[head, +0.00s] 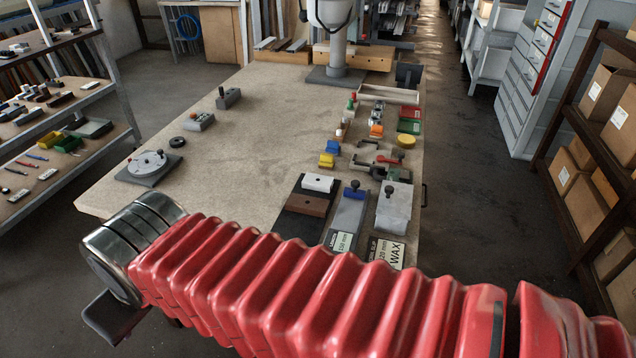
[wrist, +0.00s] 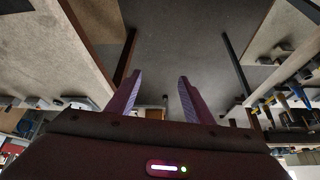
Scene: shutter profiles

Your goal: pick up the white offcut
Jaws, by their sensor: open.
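A white block (head: 317,183), which looks like the white offcut, lies on a dark board (head: 298,226) on the workbench, behind a brown block (head: 307,204). It stands at the near middle-right of the bench, just beyond my red arm in the head view. I cannot pick it out in the wrist view. My gripper (wrist: 157,84) shows in the wrist view with its two fingers apart and nothing between them. In the head view my arm's metal end is at the lower left, off the bench's near edge and well left of the white block; its fingers cannot be made out there.
A blue-grey block with a knob (head: 349,216) and a pale grey one (head: 393,206) stand close right of the dark board. Several small coloured parts lie behind them. A round dial fixture (head: 150,165) is at the left. The bench's middle (head: 250,150) is clear.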

